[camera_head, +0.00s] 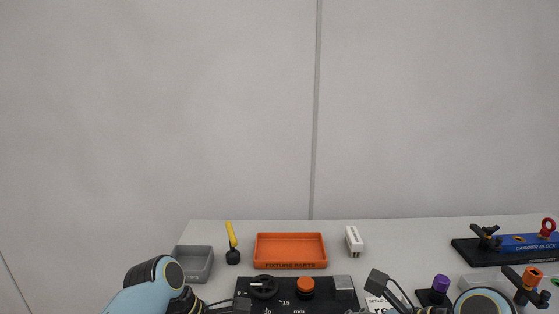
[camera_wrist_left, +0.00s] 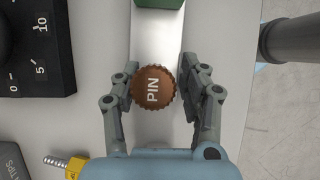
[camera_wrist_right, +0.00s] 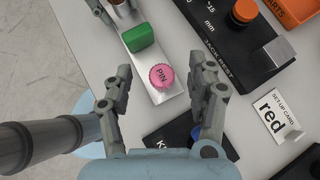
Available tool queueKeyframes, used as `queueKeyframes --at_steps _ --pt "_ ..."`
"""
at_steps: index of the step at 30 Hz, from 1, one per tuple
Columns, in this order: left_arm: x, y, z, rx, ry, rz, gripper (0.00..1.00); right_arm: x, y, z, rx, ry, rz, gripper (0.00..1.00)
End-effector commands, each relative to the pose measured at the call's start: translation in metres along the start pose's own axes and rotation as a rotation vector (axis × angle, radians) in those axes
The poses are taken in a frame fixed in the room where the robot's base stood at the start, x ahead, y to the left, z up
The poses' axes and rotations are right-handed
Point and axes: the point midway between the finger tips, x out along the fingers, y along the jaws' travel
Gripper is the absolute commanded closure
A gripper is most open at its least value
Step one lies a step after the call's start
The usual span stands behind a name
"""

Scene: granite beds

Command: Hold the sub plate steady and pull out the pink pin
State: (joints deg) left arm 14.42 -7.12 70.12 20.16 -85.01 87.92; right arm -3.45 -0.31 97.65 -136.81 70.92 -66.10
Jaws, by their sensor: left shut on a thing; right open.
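The sub plate (camera_wrist_right: 172,93) is a narrow silver strip in the right wrist view, with a green block (camera_wrist_right: 140,38) on it. The pink pin (camera_wrist_right: 162,76), a ridged round knob marked PIN, stands in the plate on the near side of the block. My right gripper (camera_wrist_right: 160,72) is open, with one finger on each side of the pink pin, apart from it. In the left wrist view a brown pin (camera_wrist_left: 153,90) stands at the plate's other end. My left gripper (camera_wrist_left: 158,76) is shut on the plate's sides around that pin. The head view does not show the plate.
A black jack rest (camera_wrist_right: 215,30) with an orange knob lies close beside the plate. A white setup card (camera_wrist_right: 272,115) reading "red" stands nearby. In the head view an orange tray (camera_head: 290,251), grey bin (camera_head: 195,262) and blue carrier block (camera_head: 520,243) stand further back.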

Motion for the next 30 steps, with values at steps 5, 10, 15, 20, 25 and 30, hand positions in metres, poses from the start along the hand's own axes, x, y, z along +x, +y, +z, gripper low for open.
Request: queueKeyframes --at_steps 5,10,15,20,25,30 --pt "0.0 0.0 0.0 0.0 0.0 0.0 0.95 0.0 0.0 0.0 0.0 0.0 0.0 0.42" --pt "0.0 0.0 0.0 0.0 0.0 0.0 0.96 0.0 0.0 0.0 0.0 0.0 0.0 0.42" --pt "0.0 0.0 0.0 0.0 0.0 0.0 0.44 0.0 0.0 0.0 0.0 0.0 0.0 0.42" --pt "0.0 0.0 0.0 0.0 0.0 0.0 0.3 0.0 0.0 0.0 0.0 0.0 0.0 0.42" --pt "0.0 0.0 0.0 0.0 0.0 0.0 0.3 0.0 0.0 0.0 0.0 0.0 0.0 0.42" --pt "-0.01 0.001 0.0 0.0 0.0 0.002 0.3 0.0 0.0 0.0 0.0 0.0 0.0 0.42"
